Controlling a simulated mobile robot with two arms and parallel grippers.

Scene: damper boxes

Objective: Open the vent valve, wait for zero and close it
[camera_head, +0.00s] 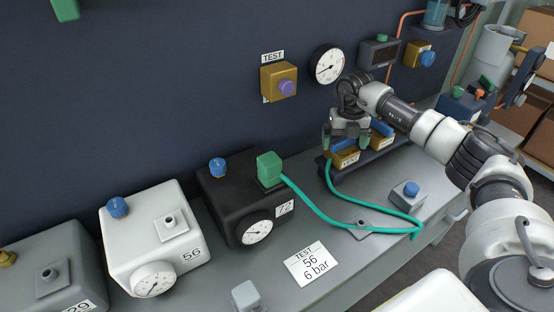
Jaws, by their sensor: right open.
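My right gripper (347,138) is open, its fingers pointing down over the left of two yellow valve blocks. That left block (345,159) has a blue handle, partly hidden by the fingers; I cannot tell whether they touch it. The right yellow block (382,141) also has a blue handle. The labels on both are too small to read, so I cannot tell which is the vent valve. A round gauge (328,64) hangs on the wall above; its needle reading is unclear. My left gripper is not in view.
A green hose (318,211) runs from a green coupling (269,168) on the black box (222,205) marked 72 across the bench towards the valves. A white box (140,232) marked 56 stands left. A card (313,264) reads TEST 56 6 bar.

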